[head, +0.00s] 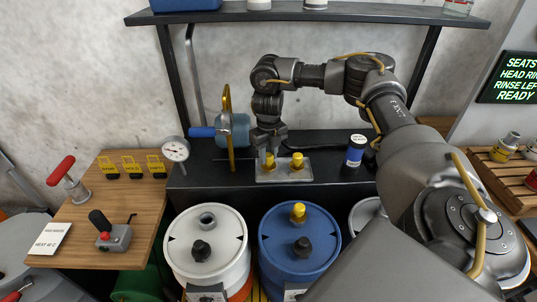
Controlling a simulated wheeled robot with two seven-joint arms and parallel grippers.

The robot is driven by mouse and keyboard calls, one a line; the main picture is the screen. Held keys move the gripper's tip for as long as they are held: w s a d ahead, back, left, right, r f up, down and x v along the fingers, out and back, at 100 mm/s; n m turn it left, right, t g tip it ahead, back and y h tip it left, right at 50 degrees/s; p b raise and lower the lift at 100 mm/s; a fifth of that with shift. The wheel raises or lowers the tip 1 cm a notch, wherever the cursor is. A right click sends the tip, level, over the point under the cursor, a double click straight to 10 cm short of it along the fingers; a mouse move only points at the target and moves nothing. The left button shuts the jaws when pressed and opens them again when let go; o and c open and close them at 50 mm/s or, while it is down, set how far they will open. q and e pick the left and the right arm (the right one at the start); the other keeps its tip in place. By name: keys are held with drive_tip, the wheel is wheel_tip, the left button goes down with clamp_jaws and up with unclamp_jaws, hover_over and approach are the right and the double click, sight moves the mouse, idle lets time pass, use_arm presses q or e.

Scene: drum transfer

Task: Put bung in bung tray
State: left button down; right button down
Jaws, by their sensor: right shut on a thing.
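My right gripper (269,152) points down over the left part of the metal bung tray (284,178). It is shut on a yellow bung (269,162), which is at the tray; whether it touches the tray I cannot tell. A second yellow bung (297,160) stands in the tray to the right. The white drum (177,258) has a grey-rimmed opening (207,218) and a black fitting (200,249) on its lid. The blue drum (273,236) has a yellow bung (298,211) and a black fitting (302,246). My left gripper is not in view.
A round gauge (175,149) and a blue-handled tool (233,130) stand left of the tray. A wooden side table (98,222) holds a joystick box (114,236). A shelf (350,14) spans above.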

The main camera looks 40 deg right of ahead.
sight(268, 154)
drive_tip(key=shift+f, duration=0.1)
drive_tip(key=c, duration=1.1)
unclamp_jaws()
drive_tip(key=shift+f, duration=0.1)
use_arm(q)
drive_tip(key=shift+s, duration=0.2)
use_arm(e)
wheel_tip(268, 154, up, 7)
drive_tip(key=shift+r+p, duration=0.15)
drive_tip(key=shift+p, duration=0.7)
drive_tip(key=shift+r, duration=0.3)
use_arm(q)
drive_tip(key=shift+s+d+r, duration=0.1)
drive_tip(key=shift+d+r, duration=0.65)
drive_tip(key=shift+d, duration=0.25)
